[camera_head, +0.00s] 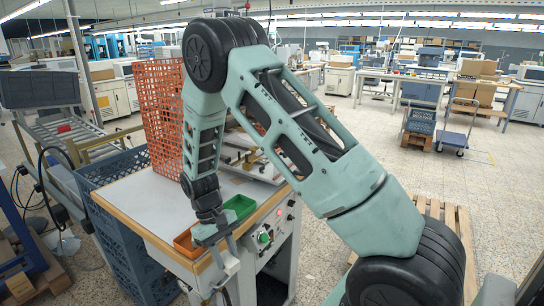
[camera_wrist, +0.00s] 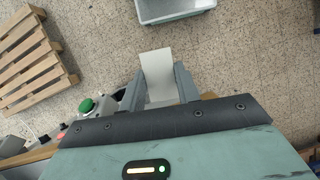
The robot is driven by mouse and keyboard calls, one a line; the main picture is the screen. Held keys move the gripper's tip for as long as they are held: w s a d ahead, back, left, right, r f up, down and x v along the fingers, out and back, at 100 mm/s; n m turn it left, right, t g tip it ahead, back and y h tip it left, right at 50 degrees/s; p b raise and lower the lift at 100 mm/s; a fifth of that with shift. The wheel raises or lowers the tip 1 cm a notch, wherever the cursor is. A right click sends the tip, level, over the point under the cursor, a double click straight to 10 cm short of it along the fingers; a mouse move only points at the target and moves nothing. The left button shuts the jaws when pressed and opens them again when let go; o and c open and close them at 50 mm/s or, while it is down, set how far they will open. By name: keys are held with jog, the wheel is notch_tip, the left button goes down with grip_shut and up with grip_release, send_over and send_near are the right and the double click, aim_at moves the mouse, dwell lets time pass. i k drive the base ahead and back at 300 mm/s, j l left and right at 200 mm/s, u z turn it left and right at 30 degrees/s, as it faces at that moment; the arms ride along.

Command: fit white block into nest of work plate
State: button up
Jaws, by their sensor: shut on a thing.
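My gripper (camera_wrist: 158,88) is shut on the white block (camera_wrist: 157,66), which juts out beyond its two grey fingers in the wrist view. In the head view my gripper (camera_head: 221,254) hangs at the front edge of the machine table, beside the orange tray. The block is hard to pick out there. The work plate (camera_head: 266,172) appears to be the light plate with brass-coloured fittings at the back of the table, partly behind my arm. Its nest cannot be made out. The gripper is well in front of the plate and apart from it.
A small orange tray (camera_head: 186,245) and a green tray (camera_head: 240,206) sit near the table's front edge. A green button (camera_head: 264,238) is on the machine front. A tall orange basket (camera_head: 160,105) stands behind, blue crates (camera_head: 121,254) at left. The table's left part is clear.

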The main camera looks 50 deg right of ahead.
aim_at(270, 171)
jog(key=l+z, duration=0.1)
jog(key=l, duration=1.65)
jog(key=l+u, duration=0.25)
jog(key=l, duration=1.65)
jog(key=i, duration=0.1)
